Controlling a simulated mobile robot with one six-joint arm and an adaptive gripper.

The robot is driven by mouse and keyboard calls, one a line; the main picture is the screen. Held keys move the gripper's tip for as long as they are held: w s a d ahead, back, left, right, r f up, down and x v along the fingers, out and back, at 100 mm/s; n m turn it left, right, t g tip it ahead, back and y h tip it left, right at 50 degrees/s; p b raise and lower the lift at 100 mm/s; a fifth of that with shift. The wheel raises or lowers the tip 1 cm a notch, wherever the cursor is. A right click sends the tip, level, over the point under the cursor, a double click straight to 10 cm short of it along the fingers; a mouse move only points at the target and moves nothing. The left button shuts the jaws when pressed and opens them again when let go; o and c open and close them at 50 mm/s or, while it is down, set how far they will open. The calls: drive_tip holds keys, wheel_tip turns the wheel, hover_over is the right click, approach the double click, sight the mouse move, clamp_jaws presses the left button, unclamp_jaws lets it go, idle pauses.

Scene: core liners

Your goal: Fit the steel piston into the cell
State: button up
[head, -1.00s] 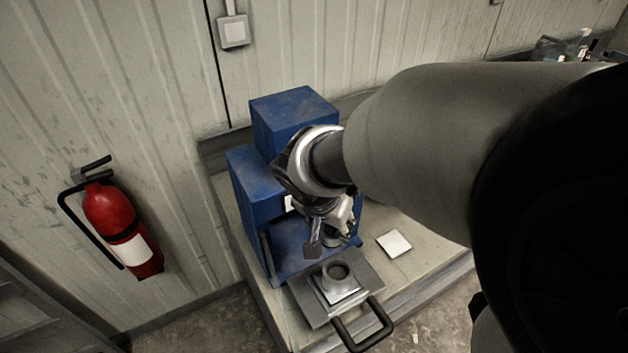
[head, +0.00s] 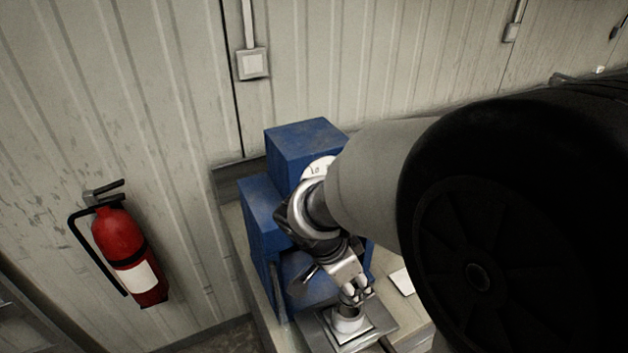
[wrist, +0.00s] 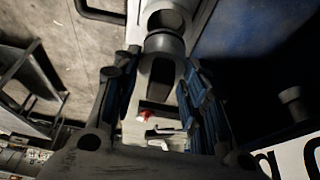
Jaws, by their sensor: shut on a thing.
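My gripper (head: 354,293) is low in front of the blue press, directly over the cell (head: 348,323). The cell is a short grey cylinder on a pale square plate on the metal tray (head: 384,328). In the wrist view, my fingers are shut on the steel piston (wrist: 165,44), a dark grey cylinder with a rounded rim. The cell's round mouth (wrist: 167,17) shows just beyond it, at the top of that view. I cannot tell whether piston and cell touch. My fingers hide much of the piston in the head view.
The blue press (head: 302,150) stands close behind my gripper, against the wall. A small white pad (head: 402,281) lies on the bench to the right. A red fire extinguisher (head: 127,252) hangs on the wall at left. The tray's black handle (wrist: 100,13) sticks out in the wrist view.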

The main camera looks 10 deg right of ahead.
drive_tip(key=shift+f+b, duration=0.75)
drive_tip(key=shift+f, duration=2.25)
drive_tip(key=shift+f, duration=0.15)
drive_tip(key=o, duration=1.4)
